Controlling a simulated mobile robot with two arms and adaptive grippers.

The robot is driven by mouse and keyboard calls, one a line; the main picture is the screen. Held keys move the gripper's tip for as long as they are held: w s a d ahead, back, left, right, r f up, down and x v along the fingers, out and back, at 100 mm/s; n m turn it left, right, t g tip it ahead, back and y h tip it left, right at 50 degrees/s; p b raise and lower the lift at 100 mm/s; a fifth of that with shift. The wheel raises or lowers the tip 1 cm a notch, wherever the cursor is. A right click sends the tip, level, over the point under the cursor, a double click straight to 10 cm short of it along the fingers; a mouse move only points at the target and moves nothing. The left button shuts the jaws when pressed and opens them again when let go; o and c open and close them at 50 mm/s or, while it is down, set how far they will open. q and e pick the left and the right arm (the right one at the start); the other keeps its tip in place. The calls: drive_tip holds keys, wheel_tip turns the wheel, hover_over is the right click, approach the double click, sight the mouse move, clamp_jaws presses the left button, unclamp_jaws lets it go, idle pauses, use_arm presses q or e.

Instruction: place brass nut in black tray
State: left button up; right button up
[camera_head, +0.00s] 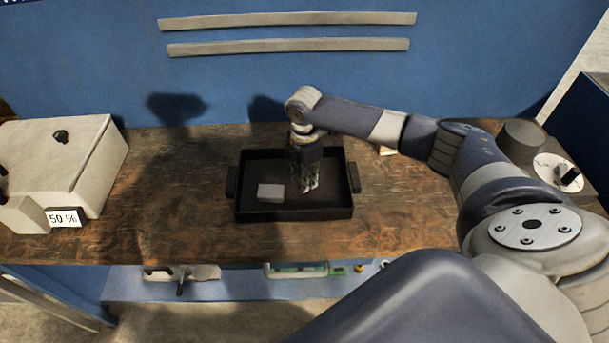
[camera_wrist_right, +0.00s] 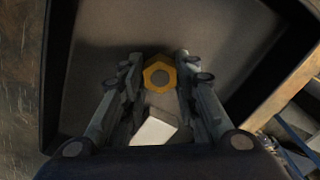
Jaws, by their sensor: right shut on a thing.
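The black tray (camera_head: 295,213) sits on the wooden bench in the head view, with its walls also showing in the right wrist view (camera_wrist_right: 57,75). My right gripper (camera_head: 309,186) points down inside the tray's outline, right of its middle. In the right wrist view my right gripper (camera_wrist_right: 160,77) is shut on the brass nut (camera_wrist_right: 160,63), a yellow hexagonal ring between its fingertips. The nut is too small to make out in the head view. I cannot tell whether it touches the tray floor. My left gripper is not in view.
A light grey block (camera_head: 271,193) lies in the tray, left of my right gripper. A pale box (camera_head: 60,160) with a "50 %" label stands at the left. A dark cylinder (camera_head: 522,140) stands at the right. The bench left of the tray is clear.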

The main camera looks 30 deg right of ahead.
drive_tip(key=o, duration=1)
drive_tip(key=shift+o, duration=0.6)
drive_tip(key=shift+r, duration=0.55)
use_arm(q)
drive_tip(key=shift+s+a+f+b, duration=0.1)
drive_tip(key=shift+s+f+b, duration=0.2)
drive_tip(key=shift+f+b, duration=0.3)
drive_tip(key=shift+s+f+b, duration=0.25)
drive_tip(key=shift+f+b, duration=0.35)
use_arm(e)
wheel_tip(320, 180, up, 11)
